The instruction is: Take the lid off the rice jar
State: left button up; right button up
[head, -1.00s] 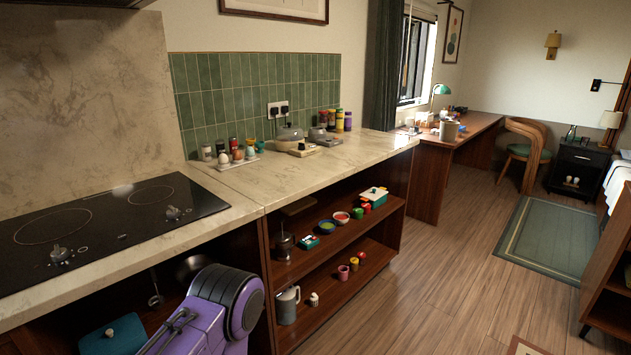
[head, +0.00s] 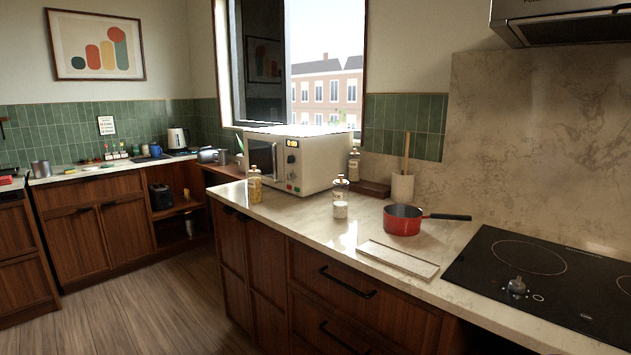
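A clear glass jar with white contents (head: 340,209) stands upright on the marble counter, in front of the microwave's right side. It looks like the rice jar, but I cannot read its label. A lid or stopper seems to be on top. A second glass jar with yellowish contents (head: 254,187) stands at the counter's left end. A third jar (head: 354,165) is partly hidden behind, beside the microwave. Neither of my grippers is in view.
A white microwave (head: 300,163) stands behind the jars. A red pot (head: 402,222) with a black handle and a pale board (head: 398,259) are to the right. A utensil crock (head: 402,188) stands behind the pot, and a black cooktop (head: 540,285) lies farther right.

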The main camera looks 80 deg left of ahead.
aim_at(341, 179)
jog(key=u, duration=2.6)
